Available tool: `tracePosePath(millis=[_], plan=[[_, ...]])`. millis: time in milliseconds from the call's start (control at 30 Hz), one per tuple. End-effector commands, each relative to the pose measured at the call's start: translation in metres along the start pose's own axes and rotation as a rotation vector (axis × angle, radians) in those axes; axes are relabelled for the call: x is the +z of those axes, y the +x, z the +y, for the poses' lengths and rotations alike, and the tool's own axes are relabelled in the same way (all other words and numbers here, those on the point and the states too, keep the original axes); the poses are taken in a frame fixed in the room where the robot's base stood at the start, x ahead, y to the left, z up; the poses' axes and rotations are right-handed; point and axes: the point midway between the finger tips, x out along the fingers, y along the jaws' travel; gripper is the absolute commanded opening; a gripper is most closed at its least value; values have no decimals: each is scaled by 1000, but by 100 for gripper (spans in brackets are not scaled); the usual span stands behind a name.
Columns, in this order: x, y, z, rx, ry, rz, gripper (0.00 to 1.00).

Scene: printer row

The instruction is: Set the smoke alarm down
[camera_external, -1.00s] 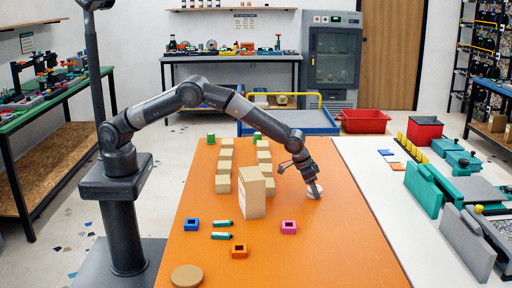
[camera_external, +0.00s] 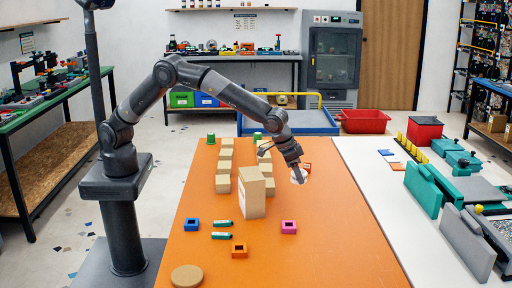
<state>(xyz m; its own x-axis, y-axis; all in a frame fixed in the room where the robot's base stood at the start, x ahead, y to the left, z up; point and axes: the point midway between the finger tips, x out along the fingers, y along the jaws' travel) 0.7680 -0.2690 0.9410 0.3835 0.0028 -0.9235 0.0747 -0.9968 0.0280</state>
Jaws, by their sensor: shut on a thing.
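The gripper points downward, to the right of the tall cardboard box. The fingers are small in this view, and part of the disc is hidden behind them.
A tall cardboard box (camera_external: 252,193) stands left of the gripper, with rows of smaller boxes (camera_external: 223,168) behind it. Blue (camera_external: 192,225), orange (camera_external: 239,250) and pink (camera_external: 289,227) blocks lie nearer. The table's right front is clear.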

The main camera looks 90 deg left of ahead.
Motion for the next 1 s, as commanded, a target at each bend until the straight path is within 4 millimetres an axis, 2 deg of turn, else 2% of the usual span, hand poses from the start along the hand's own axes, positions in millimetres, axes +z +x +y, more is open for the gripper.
tracePosePath(millis=[200,267,367,467,600,800,900,1000], plan=[[2,-5,2,-2,-4,1,28],[-1,-4,-5,-5,-12,1,28],[-12,-1,-30,-16,-39,2,28],[-27,4,-72,-34,-82,3,28],[-48,10,-146,-65,-156,4,28],[-66,13,-251,-108,-259,8,28],[-69,13,-294,-126,-300,9,28],[-70,12,-327,-139,-332,10,28]])
